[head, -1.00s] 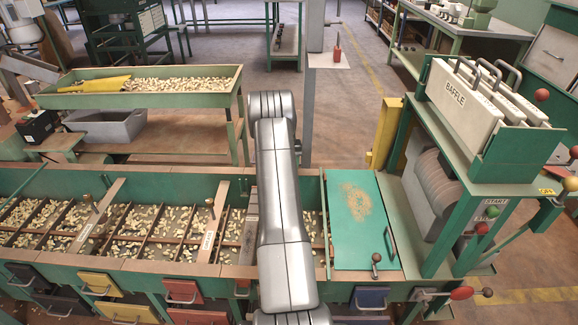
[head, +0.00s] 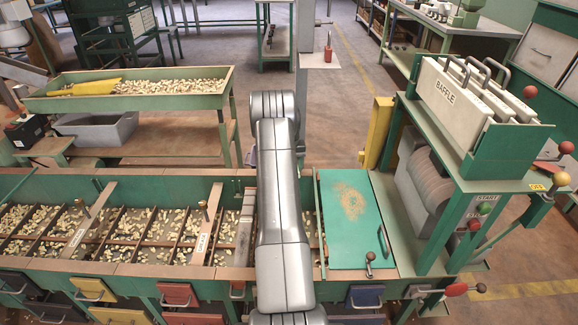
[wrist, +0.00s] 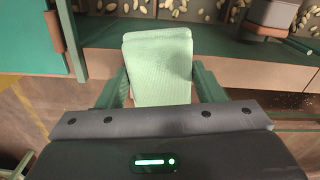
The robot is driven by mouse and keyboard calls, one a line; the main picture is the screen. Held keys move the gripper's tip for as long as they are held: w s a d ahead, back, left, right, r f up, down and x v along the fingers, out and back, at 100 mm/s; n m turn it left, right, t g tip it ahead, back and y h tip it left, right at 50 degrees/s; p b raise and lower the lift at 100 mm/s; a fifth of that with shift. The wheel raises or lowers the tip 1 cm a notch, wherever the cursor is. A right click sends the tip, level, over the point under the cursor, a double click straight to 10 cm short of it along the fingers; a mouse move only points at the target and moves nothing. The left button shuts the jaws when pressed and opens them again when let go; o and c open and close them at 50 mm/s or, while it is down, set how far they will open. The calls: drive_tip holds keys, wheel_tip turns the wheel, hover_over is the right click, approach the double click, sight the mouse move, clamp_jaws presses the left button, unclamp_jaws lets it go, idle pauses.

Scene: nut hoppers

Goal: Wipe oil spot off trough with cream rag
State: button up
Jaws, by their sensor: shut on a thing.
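My gripper (wrist: 158,80) is shut on a pale, thick folded cloth (wrist: 158,55), which looks greenish-white here and seems to be the cream rag. Its green fingers clasp the cloth from both sides. The cloth is in front of the green edge of the long trough in the wrist view; I cannot tell whether they touch. In the head view the green trough (head: 120,263) runs across the front, with nuts between its dividers. My arm covers part of it, and the gripper and cloth are hidden there. I cannot make out a clear oil spot in either view.
A green lid (head: 338,241) with a tan speckled patch (head: 348,201) covers the trough's right end. A baffle rack (head: 480,105) stands at right, beside a yellow post (head: 378,135). Behind is a raised nut tray (head: 180,100) with a yellow scoop (head: 95,87) and a grey bin (head: 97,128) below.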

drive_tip(key=shift+r+p, duration=1.3)
drive_tip(key=shift+r, duration=1.5)
drive_tip(key=shift+r, duration=0.1)
drive_tip(key=shift+r+p, duration=0.9)
drive_tip(key=shift+r, duration=0.5)
